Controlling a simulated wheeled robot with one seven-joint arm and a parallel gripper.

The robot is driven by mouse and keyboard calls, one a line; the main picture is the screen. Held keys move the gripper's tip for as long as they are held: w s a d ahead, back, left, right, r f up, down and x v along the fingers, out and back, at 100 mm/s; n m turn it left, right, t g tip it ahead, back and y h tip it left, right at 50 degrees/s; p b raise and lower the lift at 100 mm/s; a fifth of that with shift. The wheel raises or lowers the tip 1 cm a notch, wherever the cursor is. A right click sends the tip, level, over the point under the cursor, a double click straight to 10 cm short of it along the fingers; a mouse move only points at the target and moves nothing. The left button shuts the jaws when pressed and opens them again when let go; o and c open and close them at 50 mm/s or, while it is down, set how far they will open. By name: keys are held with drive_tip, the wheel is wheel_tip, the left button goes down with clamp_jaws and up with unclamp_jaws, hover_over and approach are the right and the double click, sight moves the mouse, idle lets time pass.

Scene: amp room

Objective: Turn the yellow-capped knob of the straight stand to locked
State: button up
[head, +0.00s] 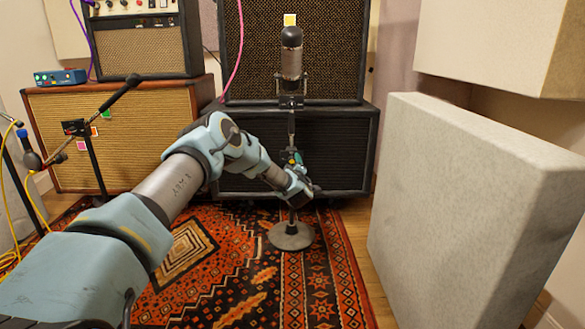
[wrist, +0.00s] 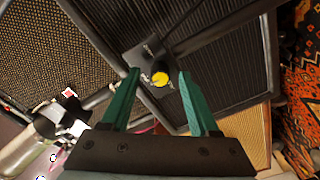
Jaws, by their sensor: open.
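The straight stand (head: 291,236) stands upright on a round grey base on the rug, with a large microphone (head: 291,62) at its top. My gripper (head: 294,158) is at the middle of its pole in the head view, partly covering it. In the wrist view, the yellow-capped knob (wrist: 160,79) sits on a dark clamp block with small pale marks beside it. My gripper (wrist: 158,74) is open, its two green fingers on either side of the knob with gaps showing. I cannot tell how deep the fingers reach or read the marks.
Black speaker cabinets (head: 340,150) stand close behind the stand. A large grey panel (head: 470,200) leans at the right. A boom stand (head: 90,150) with a small microphone is at the left, by a tan cabinet (head: 150,165). The patterned rug (head: 225,275) lies around the base.

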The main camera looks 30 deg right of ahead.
drive_tip(key=shift+w, duration=0.2)
clamp_jaws()
idle(0.5)
